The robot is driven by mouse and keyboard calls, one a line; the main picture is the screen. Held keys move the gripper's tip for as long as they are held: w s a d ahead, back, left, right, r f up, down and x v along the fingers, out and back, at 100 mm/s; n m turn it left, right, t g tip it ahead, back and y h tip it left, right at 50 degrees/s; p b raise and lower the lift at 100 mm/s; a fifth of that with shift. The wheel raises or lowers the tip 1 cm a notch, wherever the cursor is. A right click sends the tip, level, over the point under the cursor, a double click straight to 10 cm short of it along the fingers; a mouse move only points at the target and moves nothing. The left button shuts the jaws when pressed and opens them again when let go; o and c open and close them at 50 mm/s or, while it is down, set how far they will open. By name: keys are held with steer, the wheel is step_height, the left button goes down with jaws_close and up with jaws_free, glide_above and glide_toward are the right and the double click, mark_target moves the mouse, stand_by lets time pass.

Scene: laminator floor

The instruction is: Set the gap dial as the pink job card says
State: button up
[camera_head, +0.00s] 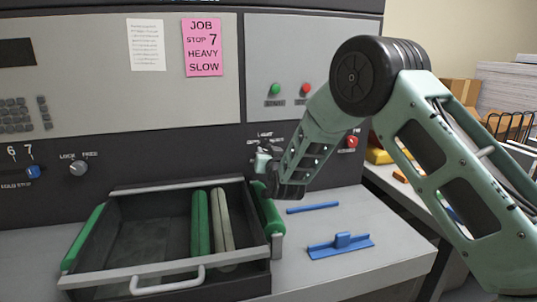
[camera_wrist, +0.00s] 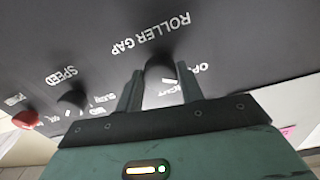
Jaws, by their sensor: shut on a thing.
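The pink job card (camera_head: 202,47) on the machine's upper panel reads JOB, STOP 7, HEAVY, SLOW. The gap dial (camera_wrist: 160,72) is a dark knob under the ROLLER GAP lettering, which appears upside down in the wrist view. My gripper (camera_wrist: 160,88) has one finger on each side of the knob and is shut on it. In the head view my gripper (camera_head: 263,163) is at the dark front panel, just below small lettering that includes LIGHT. My gripper and arm hide the dial there, and its pointer direction cannot be read.
A SPEED knob (camera_wrist: 72,98) and a red button (camera_wrist: 26,120) are beside the dial. A blue slider (camera_head: 33,172) stands near 7, with a LOCK/FREE knob (camera_head: 78,168) beside it. A dark tray (camera_head: 165,278) with rollers and blue tools (camera_head: 340,245) are below.

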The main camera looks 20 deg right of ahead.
steer(key=shift+f+m+b, duration=0.15)
steer(key=shift+m+b, duration=0.15)
steer(key=shift+b, duration=0.1)
steer(key=m+y+b, duration=0.1)
steer(key=m+b, duration=2.1)
steer(key=b, duration=0.8)
steer(key=shift+d+m, duration=0.1)
steer(key=shift+m, duration=0.3)
steer(key=shift+r, duration=0.25)
steer(key=o, duration=1)
steer(key=shift+s, duration=0.1)
